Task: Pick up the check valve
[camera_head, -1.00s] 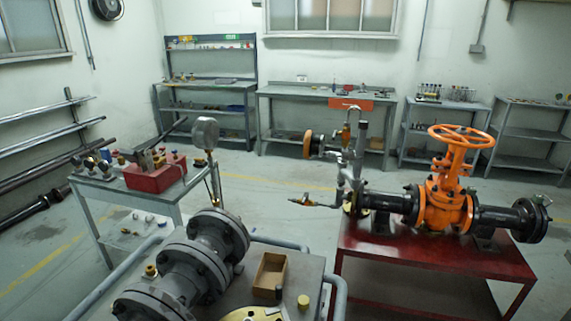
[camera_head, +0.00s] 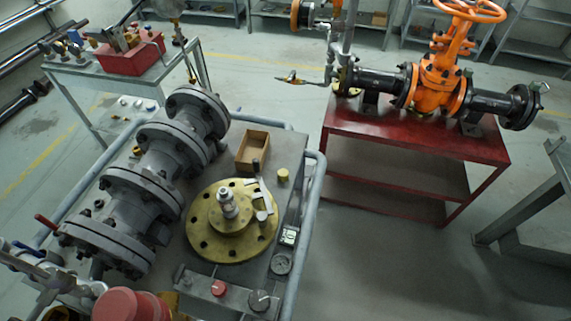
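I cannot tell for sure which thing is the check valve. A small silver, upright, stepped cylindrical fitting (camera_head: 229,205) stands at the middle of a round yellow flange (camera_head: 205,243) on the grey cart. Several small brass and grey fittings (camera_head: 73,47) stand on the grey side table at the upper left, beside a red box. A large grey flanged pipe body (camera_head: 135,197) lies along the cart's left side. My gripper is not in view.
The cart top also holds an open brown box (camera_head: 251,150), a grey caliper-like tool (camera_head: 263,203), a yellow cap (camera_head: 283,175) and a round gauge (camera_head: 281,263). An orange gate valve (camera_head: 440,75) stands on a red bench (camera_head: 420,140). Floor right of the cart is clear.

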